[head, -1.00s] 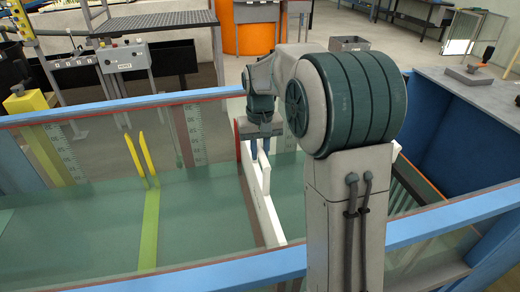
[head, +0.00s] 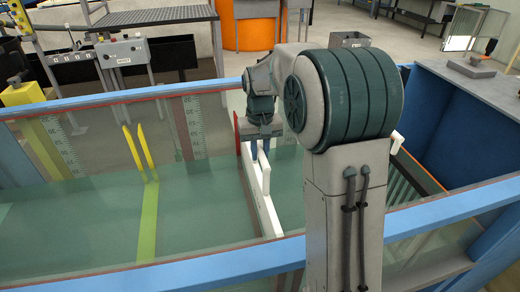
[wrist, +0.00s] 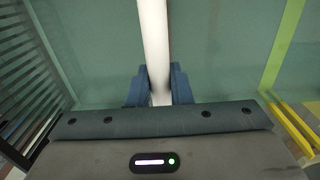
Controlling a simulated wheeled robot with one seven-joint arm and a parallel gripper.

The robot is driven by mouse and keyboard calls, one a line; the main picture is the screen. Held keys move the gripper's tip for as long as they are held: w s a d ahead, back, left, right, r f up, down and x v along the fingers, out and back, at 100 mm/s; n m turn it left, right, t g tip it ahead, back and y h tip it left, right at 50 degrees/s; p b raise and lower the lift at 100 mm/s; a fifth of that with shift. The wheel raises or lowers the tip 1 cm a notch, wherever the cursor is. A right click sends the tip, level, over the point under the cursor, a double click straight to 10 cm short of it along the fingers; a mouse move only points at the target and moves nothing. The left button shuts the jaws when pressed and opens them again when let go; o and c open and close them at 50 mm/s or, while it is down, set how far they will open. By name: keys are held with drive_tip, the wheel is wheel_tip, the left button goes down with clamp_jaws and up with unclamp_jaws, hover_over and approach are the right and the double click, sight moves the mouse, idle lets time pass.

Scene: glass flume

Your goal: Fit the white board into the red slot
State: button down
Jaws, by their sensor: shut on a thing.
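The white board (head: 265,208) stands on edge across the flume, with a raised white handle part at its top. My gripper (head: 262,148) is shut on the board's upper part from above. In the wrist view the board (wrist: 153,45) runs up between the two blue fingers (wrist: 158,88). The red slot (head: 238,133) shows as a red upright at the far glass wall, close to the board's far end. I cannot tell whether the board's edge is inside it. My arm hides the near end of the flume at the right.
A yellow-green strip (head: 149,225) crosses the flume floor to the left, with two yellow uprights (head: 140,150) at its far end. A dark slatted grate (head: 412,178) is to the right. Blue rails (head: 190,272) edge the flume. The floor between strip and board is clear.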

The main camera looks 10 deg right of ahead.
drive_tip(key=shift+f+b, duration=0.8)
drive_tip(key=shift+f, duration=0.5)
drive_tip(key=c, duration=1.2)
unclamp_jaws()
drive_tip(key=shift+c, duration=0.2)
drive_tip(key=shift+f, duration=0.1)
wheel_tip(320, 180, up, 13)
drive_tip(key=shift+r+p, duration=0.1)
drive_tip(key=shift+p, duration=0.55)
drive_tip(key=s+f+t+p, duration=0.1)
drive_tip(key=s+f+p, duration=0.1)
drive_tip(key=s, duration=1)
drive_tip(key=s+f+t+p, duration=0.1)
drive_tip(key=s+p, duration=0.2)
drive_tip(key=s, duration=0.9)
drive_tip(key=shift+s+f+t, duration=0.2)
drive_tip(key=shift+f+t, duration=0.2)
